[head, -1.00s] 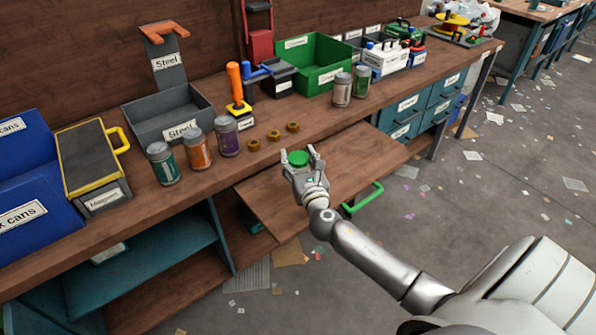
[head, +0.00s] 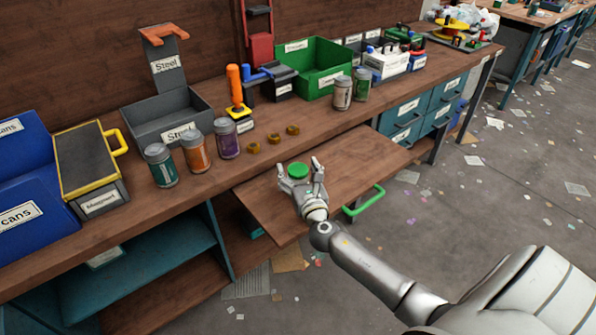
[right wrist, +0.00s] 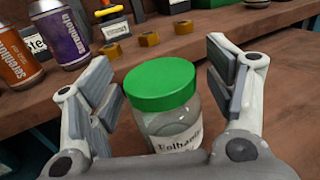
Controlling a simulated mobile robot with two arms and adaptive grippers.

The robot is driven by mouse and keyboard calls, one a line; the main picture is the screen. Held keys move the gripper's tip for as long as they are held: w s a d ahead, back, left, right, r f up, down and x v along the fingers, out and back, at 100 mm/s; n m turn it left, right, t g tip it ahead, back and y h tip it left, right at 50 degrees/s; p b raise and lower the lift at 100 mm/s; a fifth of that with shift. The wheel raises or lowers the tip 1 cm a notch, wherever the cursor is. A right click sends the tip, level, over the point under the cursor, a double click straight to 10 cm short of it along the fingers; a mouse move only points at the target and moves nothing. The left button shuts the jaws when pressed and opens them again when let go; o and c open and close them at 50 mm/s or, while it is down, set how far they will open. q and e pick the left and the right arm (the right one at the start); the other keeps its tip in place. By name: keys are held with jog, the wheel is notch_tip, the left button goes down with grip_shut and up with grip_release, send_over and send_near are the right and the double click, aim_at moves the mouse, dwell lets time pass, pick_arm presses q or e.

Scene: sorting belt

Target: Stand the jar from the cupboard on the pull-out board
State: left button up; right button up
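The jar (right wrist: 165,120) is clear glass with a green lid and a white label. It stands upright between the fingers of my right gripper (head: 300,167). In the right wrist view the fingers are spread, with a gap on each side of the jar. In the head view mainly its green lid (head: 298,170) shows, over the brown pull-out board (head: 357,165). The jar's base is hidden by my gripper, but it appears to rest on the board. The cupboard (head: 140,265) under the bench has an open teal and wood interior. My left gripper is out of view.
On the bench behind the board stand teal, orange and purple cans (head: 228,138) and brass nuts (head: 273,134). Two more cans (head: 342,92) stand by a green bin (head: 318,75). A green handle (head: 365,200) is at the board's front edge. The board's right part is clear.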

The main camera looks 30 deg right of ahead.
jog(key=shift+r, duration=0.25)
jog(key=shift+s+a+f, duration=0.15)
jog(key=shift+s, duration=0.2)
jog(key=v, duration=1.1)
jog(key=shift+s, duration=0.15)
